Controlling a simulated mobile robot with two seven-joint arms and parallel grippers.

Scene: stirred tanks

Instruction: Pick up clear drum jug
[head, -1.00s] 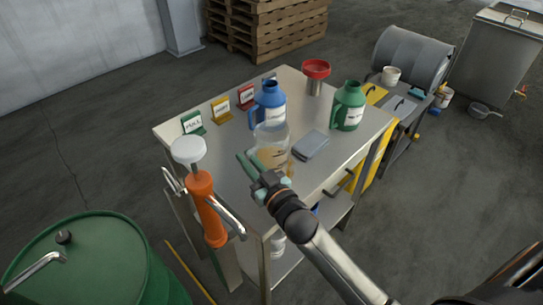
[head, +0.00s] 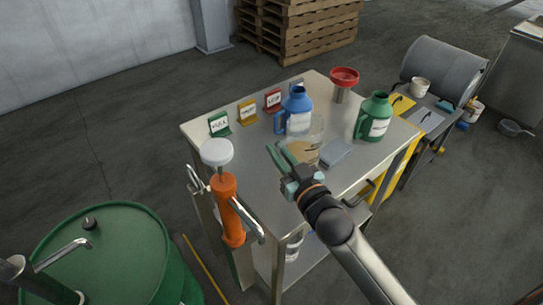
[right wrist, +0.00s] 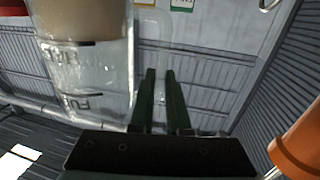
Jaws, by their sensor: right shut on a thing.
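The clear drum jug (head: 311,142) with tan liquid is over the steel table, in front of the blue jug (head: 296,117). My right gripper (head: 277,155) is at its left side, with green fingers. In the right wrist view the jug (right wrist: 85,80) fills the left side with its lettering upside down. There the right gripper's fingers (right wrist: 162,88) are close together around a faint clear part, seemingly the handle. Whether the jug's base touches the table is hard to tell. My left gripper is not in view.
On the table (head: 250,165) are a grey box (head: 336,152), a green jug (head: 374,117), a red funnel (head: 344,78) and several label stands. An orange pump (head: 229,205) stands at the table's left front corner. A green drum (head: 110,250) is at lower left.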

